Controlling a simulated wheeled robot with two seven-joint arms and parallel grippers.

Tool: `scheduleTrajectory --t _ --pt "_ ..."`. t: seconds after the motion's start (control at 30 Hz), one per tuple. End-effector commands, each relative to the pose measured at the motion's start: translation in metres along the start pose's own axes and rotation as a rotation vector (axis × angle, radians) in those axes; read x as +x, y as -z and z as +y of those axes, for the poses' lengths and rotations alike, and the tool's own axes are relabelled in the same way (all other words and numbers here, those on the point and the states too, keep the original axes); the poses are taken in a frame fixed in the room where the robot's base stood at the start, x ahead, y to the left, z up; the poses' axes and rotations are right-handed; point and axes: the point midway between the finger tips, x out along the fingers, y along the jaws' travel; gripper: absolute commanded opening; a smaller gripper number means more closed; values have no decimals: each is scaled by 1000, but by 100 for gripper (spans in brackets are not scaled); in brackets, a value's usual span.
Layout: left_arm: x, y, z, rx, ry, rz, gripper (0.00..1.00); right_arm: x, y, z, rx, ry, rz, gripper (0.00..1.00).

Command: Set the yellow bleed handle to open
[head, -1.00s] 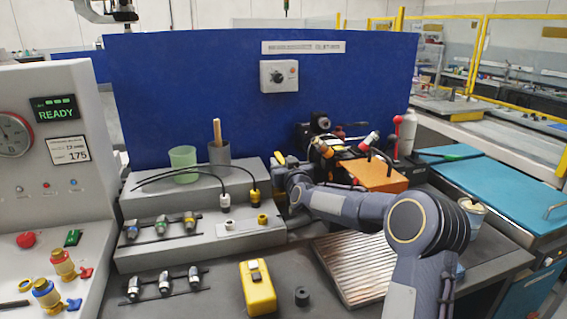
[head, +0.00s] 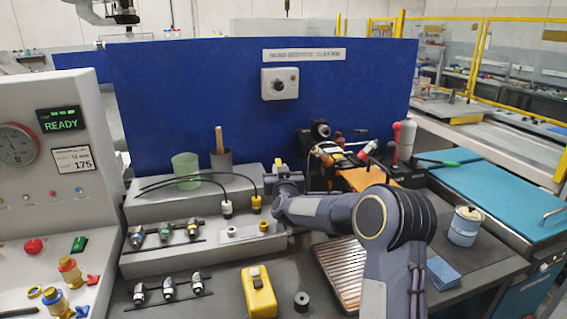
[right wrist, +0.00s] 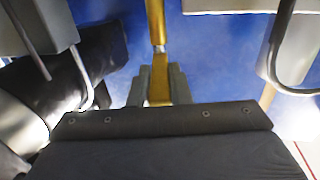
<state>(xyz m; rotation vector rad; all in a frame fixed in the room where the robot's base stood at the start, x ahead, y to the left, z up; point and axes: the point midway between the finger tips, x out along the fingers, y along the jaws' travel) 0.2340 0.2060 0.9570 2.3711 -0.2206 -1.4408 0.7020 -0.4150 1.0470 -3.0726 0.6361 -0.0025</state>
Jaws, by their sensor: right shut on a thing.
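The yellow bleed handle shows in the right wrist view (right wrist: 156,35) as a flat yellow bar running down between the fingers. In the head view a small yellow piece of it (head: 279,162) shows just above my right gripper (head: 281,171), in front of the blue panel. My right gripper, seen close in the right wrist view (right wrist: 157,88), is shut on the handle's lower end. My gripper and arm hide the handle's mount and much of its length in the head view. My left gripper is not in view.
A stepped grey block (head: 150,256) with cables and connectors stands left of my right arm. Dark machinery with an orange block (head: 366,179) stands close behind the arm. A ribbed plate (head: 338,265), yellow device (head: 259,292) and blue-grey pot (head: 464,227) are nearby.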

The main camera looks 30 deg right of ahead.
Motion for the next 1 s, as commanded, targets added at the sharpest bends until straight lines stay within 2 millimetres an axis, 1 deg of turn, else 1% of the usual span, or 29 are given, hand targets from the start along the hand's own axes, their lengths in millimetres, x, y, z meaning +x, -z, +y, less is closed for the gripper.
scheduleTrajectory --t 0.03,0.1,0.23,0.5,0.53,0.67,0.7,1.0 --pt "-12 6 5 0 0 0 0 0 7 -7 -1 -22 -2 0" --pt "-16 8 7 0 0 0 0 0 5 -8 -2 -59 -2 0" --pt "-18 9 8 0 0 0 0 0 2 -8 -5 -97 0 0" --pt "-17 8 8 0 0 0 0 0 1 -7 -5 -101 1 0" --pt "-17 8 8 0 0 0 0 0 1 -7 -5 -101 1 20" --pt "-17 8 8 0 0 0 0 0 1 -7 -5 -101 1 37" --pt "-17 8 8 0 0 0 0 0 1 -7 -5 -101 1 39" --pt "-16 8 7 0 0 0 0 -3 0 -7 -4 -100 0 39"
